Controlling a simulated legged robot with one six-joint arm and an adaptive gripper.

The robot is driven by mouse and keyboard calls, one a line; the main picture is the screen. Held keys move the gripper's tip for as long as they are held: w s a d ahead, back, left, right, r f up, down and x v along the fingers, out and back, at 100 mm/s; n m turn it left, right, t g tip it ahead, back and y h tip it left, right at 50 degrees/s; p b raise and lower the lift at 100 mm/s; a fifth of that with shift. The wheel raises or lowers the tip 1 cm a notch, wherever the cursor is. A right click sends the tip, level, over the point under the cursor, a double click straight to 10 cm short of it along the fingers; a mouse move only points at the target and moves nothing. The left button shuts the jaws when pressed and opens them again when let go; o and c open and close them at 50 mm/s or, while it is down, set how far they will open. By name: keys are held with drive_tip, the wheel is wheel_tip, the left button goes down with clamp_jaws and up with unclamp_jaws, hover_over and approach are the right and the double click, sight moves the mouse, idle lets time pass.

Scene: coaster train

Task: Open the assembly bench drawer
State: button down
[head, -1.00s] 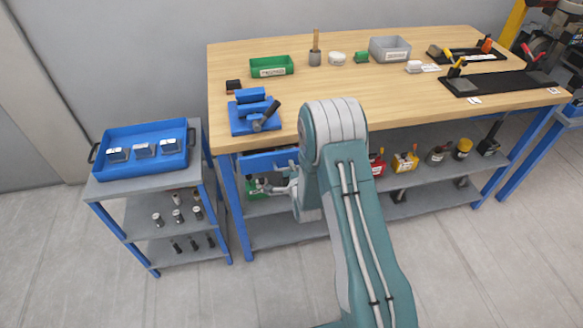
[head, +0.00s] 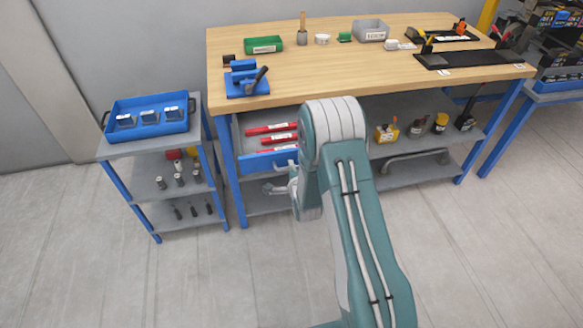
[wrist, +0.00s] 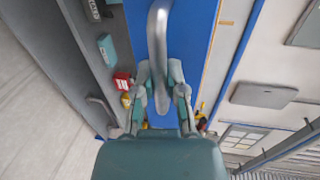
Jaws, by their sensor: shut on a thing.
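The assembly bench drawer (head: 268,161) under the left part of the bench (head: 330,70) is pulled out, with its blue front forward of the bench edge. Several red tools (head: 271,128) lie in its grey interior. In the wrist view the blue drawer front (wrist: 195,35) carries a curved grey handle (wrist: 157,32). My gripper (wrist: 160,82) is shut on this handle, with one finger on each side of it. In the head view my gripper (head: 280,182) is at the drawer front, partly hidden by my arm, which also covers the drawer's right end.
A grey cart (head: 146,148) with a blue tray (head: 107,127) stands left of the bench. The floor in front is clear.

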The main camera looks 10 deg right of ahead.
drive_tip(key=shift+s+f, duration=0.1)
drive_tip(key=shift+f, duration=0.2)
drive_tip(key=c, duration=0.7)
unclamp_jaws()
drive_tip(key=shift+r, duration=0.1)
drive_tip(key=v, duration=1.1)
drive_tip(key=shift+s+r, duration=0.1)
drive_tip(key=shift+s, duration=0.2)
